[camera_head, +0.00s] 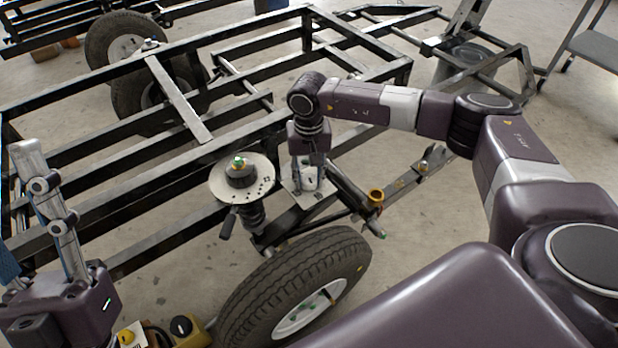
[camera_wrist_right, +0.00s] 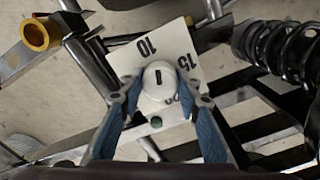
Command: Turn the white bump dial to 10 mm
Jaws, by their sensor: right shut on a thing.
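The white bump dial (camera_wrist_right: 155,100) is a round white knob with a black mark on its top. In the right wrist view the mark points up, between the 10 and the 15. My right gripper (camera_head: 306,180) reaches down over the plate, its blue-padded fingers shut on the dial from both sides. The dial also shows between the fingers in the head view (camera_head: 309,178). My left gripper (camera_head: 45,205) is raised at the left edge, partly cut off, away from the dial.
A round plate with a black knob (camera_head: 240,175) on a spring strut stands just left of the dial. A brass cup (camera_head: 376,196) is to its right. A yellow box (camera_head: 190,330) is at the bottom.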

